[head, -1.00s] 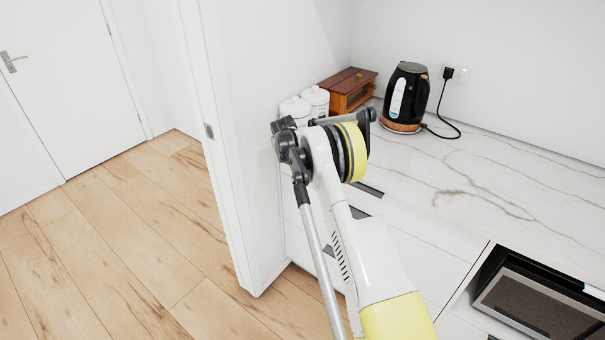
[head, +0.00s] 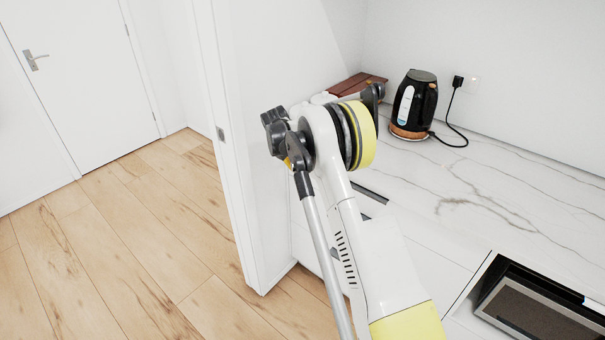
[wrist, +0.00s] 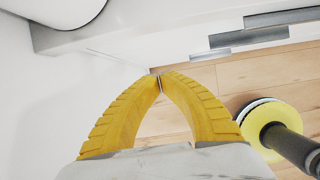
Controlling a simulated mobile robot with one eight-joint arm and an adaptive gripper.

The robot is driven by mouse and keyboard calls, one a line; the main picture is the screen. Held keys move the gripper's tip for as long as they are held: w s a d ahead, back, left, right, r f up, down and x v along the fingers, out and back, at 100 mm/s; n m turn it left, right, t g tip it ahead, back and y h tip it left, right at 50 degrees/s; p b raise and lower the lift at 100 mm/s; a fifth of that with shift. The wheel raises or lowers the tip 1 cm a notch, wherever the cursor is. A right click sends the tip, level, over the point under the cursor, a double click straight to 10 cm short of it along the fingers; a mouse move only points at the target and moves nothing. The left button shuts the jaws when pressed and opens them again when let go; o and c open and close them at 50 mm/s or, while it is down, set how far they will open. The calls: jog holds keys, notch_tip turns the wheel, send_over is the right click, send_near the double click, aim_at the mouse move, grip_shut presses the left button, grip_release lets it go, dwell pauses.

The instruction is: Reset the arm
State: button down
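My arm (head: 352,215) reaches forward in the head view, its elbow bent in front of the wall end and counter. My gripper (wrist: 159,82) fills the middle of the wrist view. Its two yellow fingers arch inward and their tips meet, with nothing between them. Wooden floor and pale cabinet fronts show beyond the tips. In the head view the gripper's fingers are hidden behind the arm; only a small bit of yellow shows by the dark joint.
A black kettle (head: 414,104) stands on the marble counter (head: 490,190). A wooden box (head: 357,86) is partly hidden behind my arm. A white wall end (head: 262,200) stands close left. An appliance (head: 540,305) sits at lower right. The wooden floor (head: 120,260) at left is clear.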

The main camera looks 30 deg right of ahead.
jog(key=s+a+r+m+t+y, duration=0.1)
jog(key=s+a+r+m, duration=0.45)
jog(key=s+r, duration=0.45)
jog(key=s+a+r+m+t+y, duration=0.15)
jog(key=s+a+r+m, duration=0.5)
jog(key=r, duration=0.65)
jog(key=s+a+f+m+t, duration=0.1)
jog(key=s+a+m, duration=0.3)
jog(key=s, duration=0.8)
jog(key=s+a+f+m+t+y, duration=0.1)
jog(key=s+a+m, duration=0.4)
jog(key=s, duration=0.7)
jog(key=shift+s+a+f+m+t, duration=0.2)
jog(key=shift+s+f+m+t, duration=0.15)
jog(key=shift+m+t, duration=0.3)
jog(key=shift+y, duration=0.25)
